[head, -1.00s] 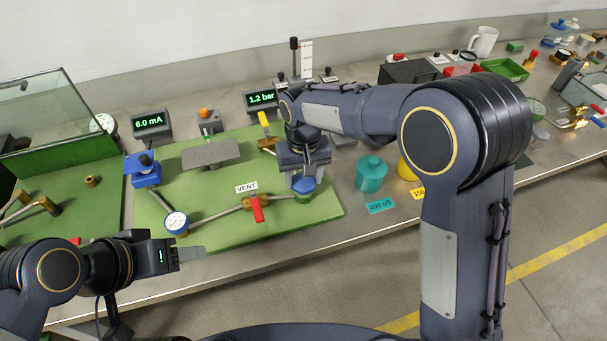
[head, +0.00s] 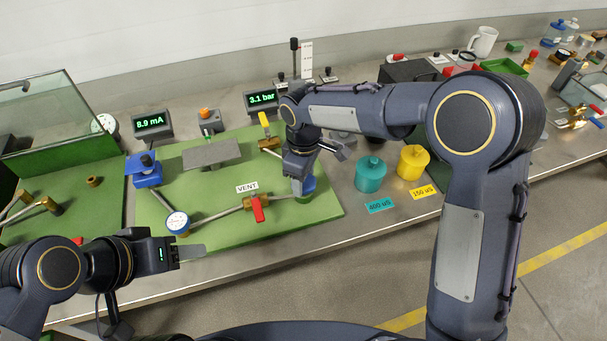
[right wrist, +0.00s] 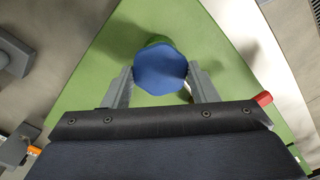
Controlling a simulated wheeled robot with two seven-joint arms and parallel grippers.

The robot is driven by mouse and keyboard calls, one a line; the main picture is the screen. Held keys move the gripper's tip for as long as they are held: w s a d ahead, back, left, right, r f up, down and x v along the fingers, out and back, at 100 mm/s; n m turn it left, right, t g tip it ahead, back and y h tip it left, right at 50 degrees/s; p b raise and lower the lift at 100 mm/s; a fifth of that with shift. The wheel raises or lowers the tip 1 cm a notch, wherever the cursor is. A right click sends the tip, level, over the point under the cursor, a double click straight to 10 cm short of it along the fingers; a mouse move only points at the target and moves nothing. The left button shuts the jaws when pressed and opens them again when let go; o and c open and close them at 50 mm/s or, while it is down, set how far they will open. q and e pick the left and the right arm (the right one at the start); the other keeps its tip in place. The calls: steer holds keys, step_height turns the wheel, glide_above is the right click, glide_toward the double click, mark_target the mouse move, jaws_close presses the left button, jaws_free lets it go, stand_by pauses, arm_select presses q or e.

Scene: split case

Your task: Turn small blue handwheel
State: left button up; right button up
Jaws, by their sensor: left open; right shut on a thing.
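The small blue handwheel (right wrist: 160,70) fills the middle of the right wrist view, with a finger on each side of it. In the head view the handwheel (head: 308,185) shows at the right end of the pipe run, partly hidden by my gripper. My right gripper (head: 303,183) points down over it and is shut on it; the fingers (right wrist: 160,84) also show in the right wrist view. My left gripper (head: 203,252) is open and empty at the board's front edge. The pressure display (head: 262,99) reads 3.1 bar and the other display (head: 152,122) reads 8.9 mA.
A red-handled VENT valve (head: 258,209) sits left of the handwheel. A round gauge (head: 177,222) and a blue box device (head: 146,171) stand further left on the green board (head: 215,235). Teal (head: 370,175) and yellow (head: 412,163) canisters stand to the right.

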steer(key=n+p, duration=0.1)
steer(key=n, duration=0.4)
steer(key=shift+r+n, duration=0.1)
steer(key=shift+n, duration=0.2)
steer(key=n+p, duration=0.1)
steer(key=n, duration=0.4)
steer(key=shift+n, duration=0.3)
steer(key=o, duration=1)
step_height(320, 180, up, 8)
steer(key=shift+f+b, duration=0.15)
steer(key=shift+b, duration=0.2)
